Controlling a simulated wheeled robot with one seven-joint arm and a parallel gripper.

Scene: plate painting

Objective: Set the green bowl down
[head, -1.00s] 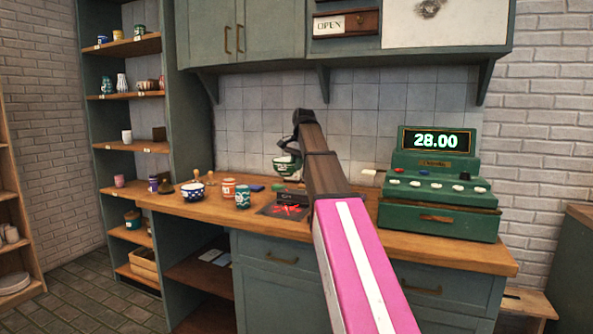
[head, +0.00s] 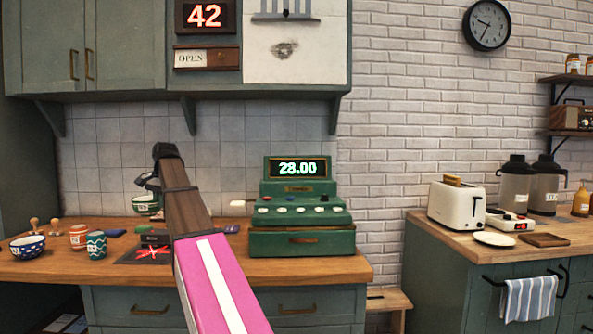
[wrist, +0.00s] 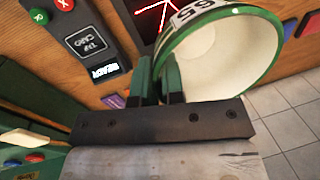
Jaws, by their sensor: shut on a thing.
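The green bowl (head: 145,204) is green outside with a cream inside, and a number label shows on its side. In the wrist view the bowl (wrist: 222,60) is tilted, with its open mouth facing the camera. My gripper (wrist: 170,82) is shut on the bowl's rim at its near left edge. In the head view my gripper (head: 148,183) is above the wooden counter, in front of the tiled wall, and my arm covers part of the view beside it. I cannot tell the gap between bowl and counter.
A green cash register (head: 300,215) reading 28.00 stands right of my arm. A blue-dotted bowl (head: 27,247), an orange cup (head: 78,236) and a teal cup (head: 96,245) stand left. A card reader (wrist: 92,45) lies close by. A second counter (head: 430,222) holds a toaster (head: 456,203).

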